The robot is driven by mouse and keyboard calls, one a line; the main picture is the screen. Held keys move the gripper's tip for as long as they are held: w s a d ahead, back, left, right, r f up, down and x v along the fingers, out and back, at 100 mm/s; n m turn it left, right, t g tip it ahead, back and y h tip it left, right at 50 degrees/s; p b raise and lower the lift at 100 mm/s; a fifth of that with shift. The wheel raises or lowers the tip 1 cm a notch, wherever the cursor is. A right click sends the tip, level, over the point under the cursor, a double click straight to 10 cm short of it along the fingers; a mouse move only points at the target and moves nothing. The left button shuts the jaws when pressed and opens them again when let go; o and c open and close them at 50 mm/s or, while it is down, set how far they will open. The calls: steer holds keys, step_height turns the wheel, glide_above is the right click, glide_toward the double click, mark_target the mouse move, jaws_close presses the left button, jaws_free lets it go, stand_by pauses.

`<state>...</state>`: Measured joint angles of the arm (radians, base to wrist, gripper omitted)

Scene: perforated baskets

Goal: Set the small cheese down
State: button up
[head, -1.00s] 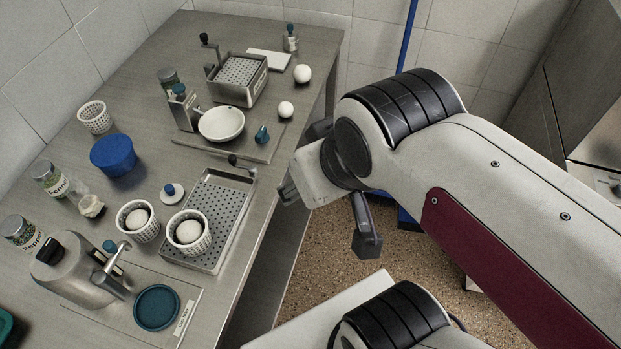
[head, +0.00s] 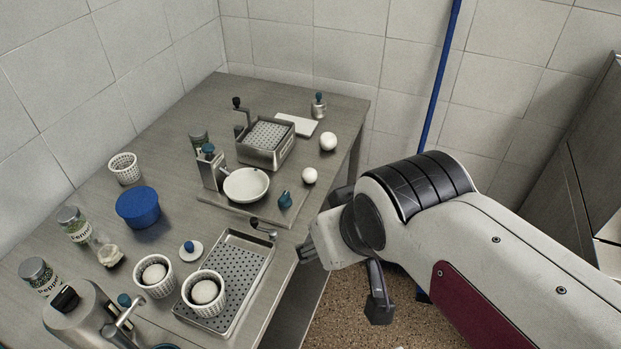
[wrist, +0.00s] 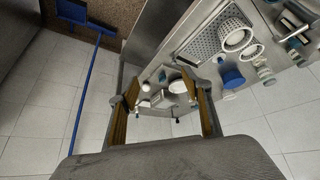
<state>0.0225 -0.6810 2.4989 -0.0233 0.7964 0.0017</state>
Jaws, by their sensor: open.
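Two loose white balls of cheese lie on the steel table: a smaller one (head: 310,175) near the right edge, and a larger one (head: 328,141) behind it. Two more white cheeses sit in perforated white baskets, the front basket (head: 204,304) standing on the perforated drain tray (head: 228,270) and the other basket (head: 154,291) to its left. My gripper (head: 305,251) is beside the table's right edge, in front of the loose balls. In the wrist view, my gripper (wrist: 160,85) is open, with nothing held between its fingers.
A white bowl (head: 246,186) stands on a metal stand near the smaller ball. A blue tub (head: 138,208), an empty basket (head: 124,168) and pepper jars (head: 75,224) stand left. A perforated steel box (head: 266,145) is at the back. A blue pole (head: 437,90) stands behind.

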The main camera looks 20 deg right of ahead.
steer(key=w+d+f+t+h, duration=0.1)
steer(key=w+d+f+t, duration=0.2)
steer(key=w, duration=0.6)
steer(key=w+d+f+h, duration=0.1)
steer(key=w+d+f, duration=0.3)
steer(key=w, duration=0.5)
steer(key=w+d+f+t+y, duration=0.1)
steer(key=w+d+f, duration=0.25)
steer(key=w, duration=0.25)
steer(key=t+y, duration=0.1)
steer(key=t, duration=0.1)
glide_toward(312, 175)
steer(key=shift+w+a+r, duration=0.1)
steer(key=shift+w, duration=0.45)
steer(key=shift+w+f+t, duration=0.2)
steer(key=shift+f+t, duration=0.6)
steer(key=shift+f, duration=0.35)
steer(key=shift+x, duration=1.35)
steer(key=shift+x, duration=2.55)
